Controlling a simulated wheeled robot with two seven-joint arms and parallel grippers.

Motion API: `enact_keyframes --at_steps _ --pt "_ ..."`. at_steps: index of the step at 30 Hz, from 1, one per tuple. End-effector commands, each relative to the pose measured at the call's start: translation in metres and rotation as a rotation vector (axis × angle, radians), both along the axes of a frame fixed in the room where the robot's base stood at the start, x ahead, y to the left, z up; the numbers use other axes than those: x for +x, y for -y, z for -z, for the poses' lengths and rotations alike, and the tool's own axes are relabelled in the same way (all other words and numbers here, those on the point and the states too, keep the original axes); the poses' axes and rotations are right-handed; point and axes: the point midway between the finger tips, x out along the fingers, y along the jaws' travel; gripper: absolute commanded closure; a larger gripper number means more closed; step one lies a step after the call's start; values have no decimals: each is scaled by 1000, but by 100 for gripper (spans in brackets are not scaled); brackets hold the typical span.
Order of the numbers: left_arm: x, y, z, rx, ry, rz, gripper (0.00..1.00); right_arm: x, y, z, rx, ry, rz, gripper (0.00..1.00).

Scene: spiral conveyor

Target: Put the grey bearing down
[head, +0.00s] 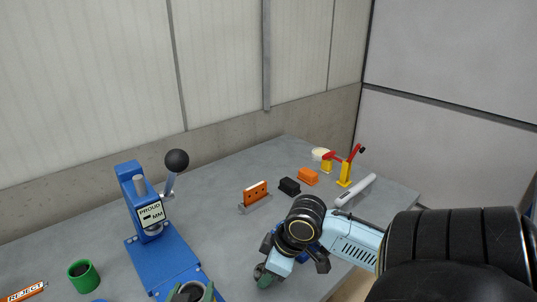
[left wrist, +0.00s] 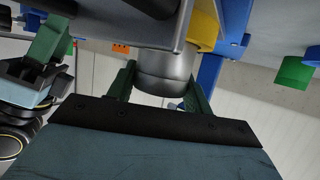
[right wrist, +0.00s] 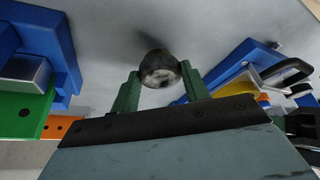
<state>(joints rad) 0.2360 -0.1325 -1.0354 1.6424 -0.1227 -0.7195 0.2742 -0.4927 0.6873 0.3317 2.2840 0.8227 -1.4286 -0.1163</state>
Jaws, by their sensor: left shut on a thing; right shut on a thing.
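The grey bearing (left wrist: 165,72) looks like a smooth metallic cylinder between the green fingers of my left gripper (left wrist: 158,92). In the head view my left gripper (head: 191,293) shows at the bottom edge, around a round grey part with a dark centre, by the front of the blue press (head: 160,262). My right gripper (head: 265,276) points down over the table to the right of the press. In the right wrist view my right gripper (right wrist: 160,88) is shut on a short dark cylinder (right wrist: 158,68) with a mottled face, close to the table; I cannot tell whether they touch.
A green cup (head: 83,277) and a REJECT sign (head: 24,292) are at the left. An orange block with holes (head: 256,192), a black block (head: 289,187), an orange block (head: 308,176) and a red-yellow clamp (head: 344,168) stand farther back.

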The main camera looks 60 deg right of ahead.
Motion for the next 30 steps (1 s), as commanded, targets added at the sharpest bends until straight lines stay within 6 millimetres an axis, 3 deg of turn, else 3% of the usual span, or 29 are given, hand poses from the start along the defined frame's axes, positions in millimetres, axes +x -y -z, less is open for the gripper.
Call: enact_keyframes --at_steps 3,13,14,18,30 --pt "0 0 -1 -2 1 0 86 0 0 10 1 0 0 82" --pt "0 0 -1 -2 1 0 86 0 0 13 0 0 -1 82" --pt "0 0 -1 -2 1 0 86 0 0 13 0 0 -1 51" --pt "0 0 -1 -2 2 0 86 0 0 12 0 0 -1 33" --pt "0 0 -1 -2 2 0 86 -2 1 4 -2 0 -1 33"
